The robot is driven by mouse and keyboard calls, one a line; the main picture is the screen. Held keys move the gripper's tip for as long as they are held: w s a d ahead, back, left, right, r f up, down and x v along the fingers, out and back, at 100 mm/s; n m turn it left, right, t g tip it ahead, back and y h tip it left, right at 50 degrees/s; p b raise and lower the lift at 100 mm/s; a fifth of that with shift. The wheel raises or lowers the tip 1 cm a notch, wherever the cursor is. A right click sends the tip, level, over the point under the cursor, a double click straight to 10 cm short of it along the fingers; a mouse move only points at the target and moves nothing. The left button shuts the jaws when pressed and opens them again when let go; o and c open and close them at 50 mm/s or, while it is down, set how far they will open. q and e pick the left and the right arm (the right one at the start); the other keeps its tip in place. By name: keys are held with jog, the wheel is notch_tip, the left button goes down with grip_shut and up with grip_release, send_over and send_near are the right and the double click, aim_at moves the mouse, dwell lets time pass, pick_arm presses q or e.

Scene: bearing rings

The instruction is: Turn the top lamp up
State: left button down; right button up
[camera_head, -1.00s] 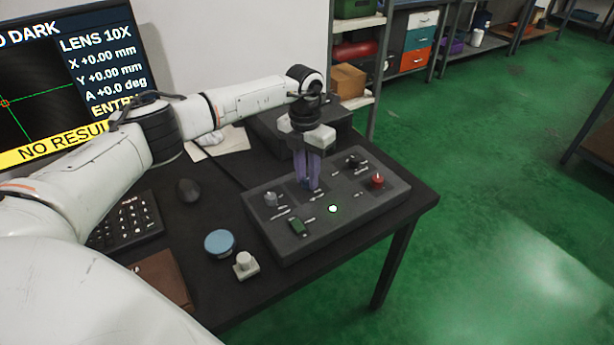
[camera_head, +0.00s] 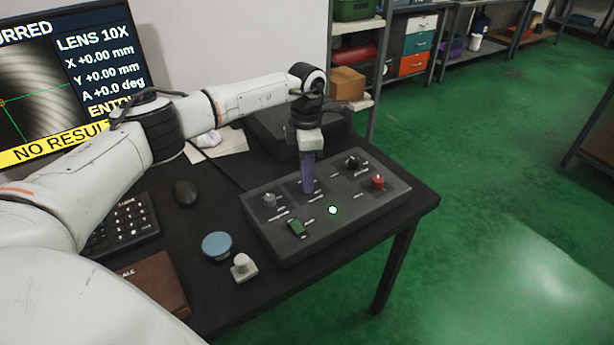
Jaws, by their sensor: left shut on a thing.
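The grey control box (camera_head: 345,222) lies on the dark table with several knobs and buttons on its top. My left gripper (camera_head: 307,187) points down at the middle knob near the box's back edge and is shut on it; its fingers hide the knob. The monitor (camera_head: 62,80) at the left shows a blurred, lit, striped picture, with "...URRED" at the top and "NO RESU..." in a yellow bar. My right gripper is not in view.
Other controls are a grey knob (camera_head: 269,200), a black knob (camera_head: 352,160), a red button (camera_head: 377,182) and a green switch (camera_head: 296,228). A blue round piece (camera_head: 217,245), a pale knobbed piece (camera_head: 243,267) and a mouse (camera_head: 186,191) lie left of the box.

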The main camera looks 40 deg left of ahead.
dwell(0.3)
pick_arm(q)
jog(key=c, duration=1.5)
grip_release()
jog(key=shift+c, duration=0.2)
jog(key=shift+r, duration=0.1)
notch_tip(320, 180, up, 10)
jog(key=shift+w, duration=0.15)
jog(key=shift+a+r, duration=0.1)
